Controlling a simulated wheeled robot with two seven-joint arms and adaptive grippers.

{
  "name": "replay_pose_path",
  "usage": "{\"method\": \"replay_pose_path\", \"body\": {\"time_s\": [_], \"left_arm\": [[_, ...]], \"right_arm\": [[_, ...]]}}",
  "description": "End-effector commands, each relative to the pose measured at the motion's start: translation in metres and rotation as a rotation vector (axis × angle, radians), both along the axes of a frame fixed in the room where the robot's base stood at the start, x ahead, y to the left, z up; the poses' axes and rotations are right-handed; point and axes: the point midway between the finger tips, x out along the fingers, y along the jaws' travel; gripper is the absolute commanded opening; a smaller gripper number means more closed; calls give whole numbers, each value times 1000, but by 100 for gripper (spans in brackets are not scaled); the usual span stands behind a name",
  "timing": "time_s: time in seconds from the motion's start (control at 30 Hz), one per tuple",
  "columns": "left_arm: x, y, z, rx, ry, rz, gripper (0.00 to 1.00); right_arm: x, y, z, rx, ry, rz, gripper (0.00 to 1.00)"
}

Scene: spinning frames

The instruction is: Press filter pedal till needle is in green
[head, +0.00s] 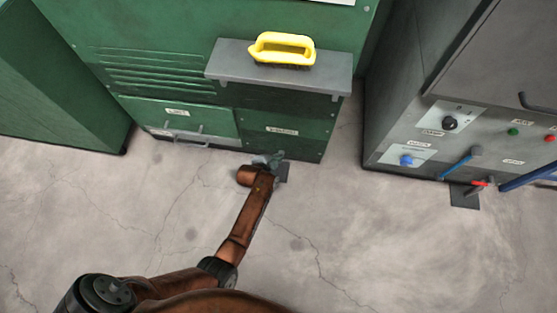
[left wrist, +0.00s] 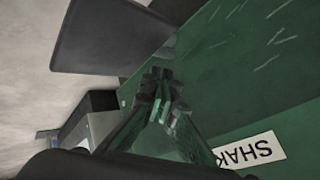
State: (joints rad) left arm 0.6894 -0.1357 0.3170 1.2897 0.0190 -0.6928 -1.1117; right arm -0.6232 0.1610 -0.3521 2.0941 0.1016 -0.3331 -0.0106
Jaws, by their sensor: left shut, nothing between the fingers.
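My left gripper (head: 272,160) is low at the foot of the green cabinet (head: 200,30), shut and empty. A white label (left wrist: 248,149) there reads "SHAK", cut off. I cannot tell whether the fingers touch the plate. No gauge needle or green zone is visible. My right gripper is out of view.
A yellow brush (head: 282,49) lies on a grey shelf (head: 225,70) above my gripper. A grey control cabinet (head: 405,110) with knobs, buttons and blue-handled levers stands right, with another dark plate (head: 463,198) at its foot. The cracked concrete floor (head: 330,240) is clear.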

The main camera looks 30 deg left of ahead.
Motion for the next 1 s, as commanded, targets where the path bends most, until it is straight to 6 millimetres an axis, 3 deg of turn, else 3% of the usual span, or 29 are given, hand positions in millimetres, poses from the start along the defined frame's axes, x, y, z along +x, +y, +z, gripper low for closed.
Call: {"method": "replay_pose_path", "body": {"time_s": [1.0], "left_arm": [[1, 0, -10, 0, 0, 0, 0]], "right_arm": [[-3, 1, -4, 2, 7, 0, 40]]}}
